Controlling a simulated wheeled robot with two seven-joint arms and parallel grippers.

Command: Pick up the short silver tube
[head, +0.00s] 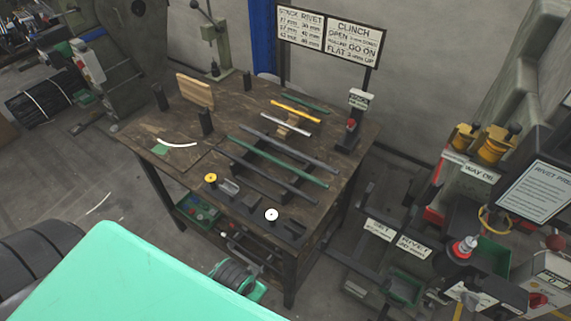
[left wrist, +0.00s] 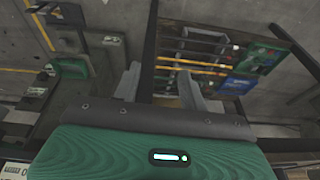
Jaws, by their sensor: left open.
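I cannot pick out the silver tube in the left wrist view. My right gripper is in neither view.
Longer grey and green tubes (head: 278,160) lie in front of the silver tube. A green tube (head: 306,103) lies behind it. A red-knobbed post (head: 350,126) stands to the right, and a wooden board (head: 195,92) and black posts stand on the left.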

